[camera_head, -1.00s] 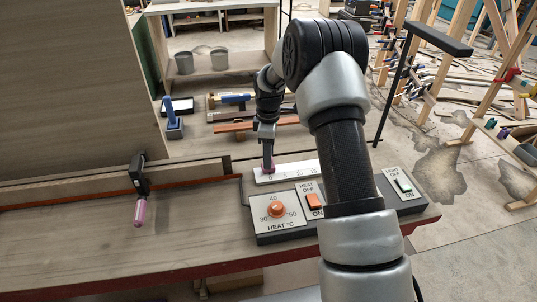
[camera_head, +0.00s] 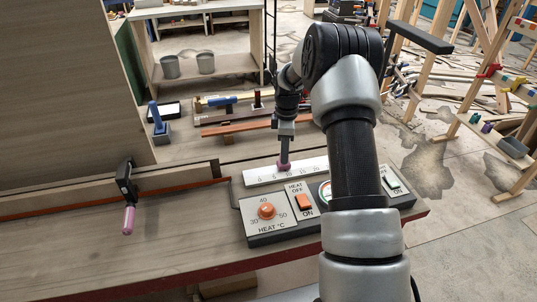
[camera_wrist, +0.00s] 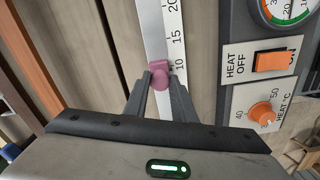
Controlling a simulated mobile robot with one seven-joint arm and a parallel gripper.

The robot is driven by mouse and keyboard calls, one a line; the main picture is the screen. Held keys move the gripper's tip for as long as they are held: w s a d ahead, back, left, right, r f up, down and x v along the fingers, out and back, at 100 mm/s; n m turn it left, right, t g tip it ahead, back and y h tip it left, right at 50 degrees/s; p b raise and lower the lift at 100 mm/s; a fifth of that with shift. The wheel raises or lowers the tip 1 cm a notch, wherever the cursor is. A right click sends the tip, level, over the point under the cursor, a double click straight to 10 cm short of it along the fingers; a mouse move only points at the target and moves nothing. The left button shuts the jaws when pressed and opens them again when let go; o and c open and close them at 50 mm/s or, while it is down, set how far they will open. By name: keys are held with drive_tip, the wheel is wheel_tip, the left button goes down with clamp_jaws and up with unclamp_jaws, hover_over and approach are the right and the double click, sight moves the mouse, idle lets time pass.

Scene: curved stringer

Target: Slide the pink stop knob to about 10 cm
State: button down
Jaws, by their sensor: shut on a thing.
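The pink stop knob (camera_wrist: 160,76) sits on the white number scale (camera_wrist: 154,30), beside the 10 mark in the wrist view. The wrist view also shows the 15 and 20 marks farther up the scale. My gripper (camera_wrist: 160,82) is shut on the knob, with one dark finger on each side of it. In the head view, my gripper (camera_head: 284,150) points down onto the knob (camera_head: 284,167), which stands left of the middle of the scale (camera_head: 315,166). The fingers and knob hide part of the scale there.
A control box (camera_head: 260,232) with an orange dial (camera_head: 266,211), an orange heat switch (camera_head: 304,201) and a gauge stands in front of the scale. A black clamp with a pink handle (camera_head: 128,220) hangs at the left. A wooden rail (camera_head: 190,176) runs left of the scale.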

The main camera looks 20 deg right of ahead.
drive_tip(key=shift+d, duration=0.4)
drive_tip(key=c, duration=1.5)
unclamp_jaws()
drive_tip(key=shift+a, duration=0.1)
wheel_tip(320, 180, up, 18)
drive_tip(key=shift+f, duration=0.25)
